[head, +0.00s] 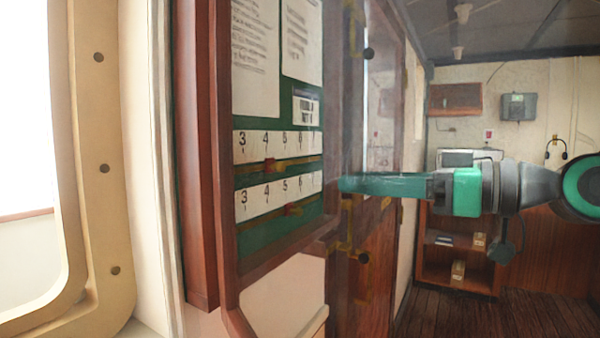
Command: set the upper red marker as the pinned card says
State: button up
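The upper red marker (271,165) sits on the upper scale strip (256,147) of a green board, near the 4 and left of the 5. A lower red marker (293,209) sits on the lower strip (258,199), near the 5. A small white card (306,106) with marks too small to read is above the strips, below two larger text sheets. My gripper (345,184) comes in from the right, its green fingers pointing left at the board. Its tips are right of both markers, apart from them. Seen side-on, its opening does not show.
The two larger sheets (255,60) (301,40) are too blurred to read. A wooden frame (203,150) borders the board's left. Brass fittings (350,240) and a wooden, glazed panel stand right of it, close to my fingers. Shelves (455,255) and floor lie behind my arm.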

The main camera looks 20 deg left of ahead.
jog(key=s+r+x, duration=0.1)
jog(key=r+x, duration=0.1)
jog(key=x, duration=0.9)
jog(key=shift+s+a+n+y, duration=0.3)
jog(key=shift+a+y, duration=0.1)
grip_shut()
